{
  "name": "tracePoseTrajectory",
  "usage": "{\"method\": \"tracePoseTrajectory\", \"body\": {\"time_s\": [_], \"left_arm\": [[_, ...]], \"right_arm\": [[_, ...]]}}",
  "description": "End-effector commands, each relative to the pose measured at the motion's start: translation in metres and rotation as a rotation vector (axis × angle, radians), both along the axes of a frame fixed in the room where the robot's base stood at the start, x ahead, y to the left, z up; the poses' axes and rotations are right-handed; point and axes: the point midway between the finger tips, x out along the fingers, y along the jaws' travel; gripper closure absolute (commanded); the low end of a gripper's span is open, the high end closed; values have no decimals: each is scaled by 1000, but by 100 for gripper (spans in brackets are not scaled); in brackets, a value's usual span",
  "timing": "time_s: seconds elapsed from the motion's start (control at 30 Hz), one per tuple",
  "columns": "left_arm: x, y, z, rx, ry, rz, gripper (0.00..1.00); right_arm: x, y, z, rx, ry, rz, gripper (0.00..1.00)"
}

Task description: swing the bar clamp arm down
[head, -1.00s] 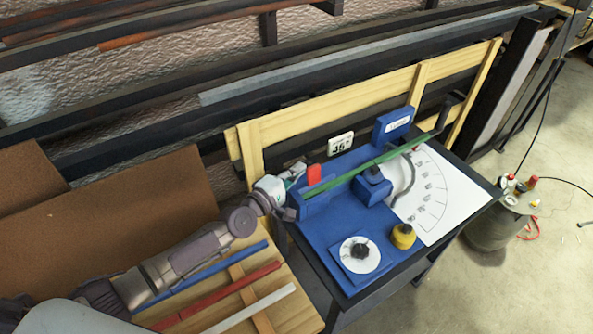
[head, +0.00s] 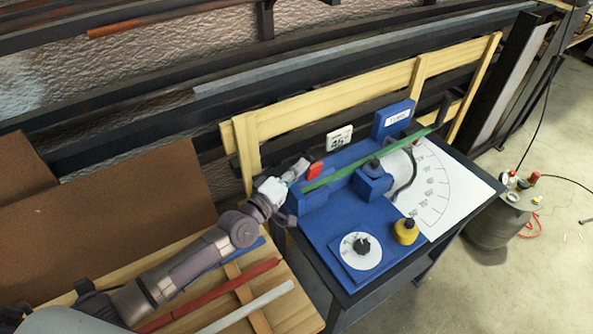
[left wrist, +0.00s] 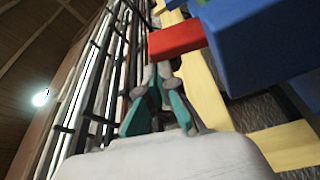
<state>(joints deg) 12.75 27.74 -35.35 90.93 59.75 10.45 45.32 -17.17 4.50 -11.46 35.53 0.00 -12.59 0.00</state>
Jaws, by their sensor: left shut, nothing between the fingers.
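A red tab (head: 315,170), which looks like the end of the bar clamp arm, stands up at the left end of the blue bending fixture (head: 330,217). A green lath (head: 345,173) lies across the fixture. My left gripper (head: 299,168) is shut and empty, just left of the red tab. In the left wrist view its fingertips (left wrist: 160,70) are close below the red tab (left wrist: 175,38), and a blue block (left wrist: 262,45) is to the right. I cannot tell whether the fingertips touch the tab. My right gripper is not in view.
A small display (head: 340,138) reads about 45. A white angle sheet (head: 450,190), a yellow knob (head: 405,231) and a white dial (head: 360,250) are on the bench. A pale yellow rail (head: 370,88) runs behind. Red (head: 215,292) and white (head: 250,307) laths lie front left.

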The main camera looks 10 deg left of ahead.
Motion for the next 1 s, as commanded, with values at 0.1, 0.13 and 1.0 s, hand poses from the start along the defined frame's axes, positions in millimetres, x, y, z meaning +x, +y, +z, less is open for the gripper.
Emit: {"method": "tracePoseTrajectory", "body": {"time_s": [0.1, 0.13, 1.0], "left_arm": [[-4, -4, -6, 78, -79, 0, 100], [-5, -5, -7, 99, -99, 0, 100], [-23, -23, -16, 270, -267, 0, 100]], "right_arm": [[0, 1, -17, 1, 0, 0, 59], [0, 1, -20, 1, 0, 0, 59], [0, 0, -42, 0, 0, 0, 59]]}}
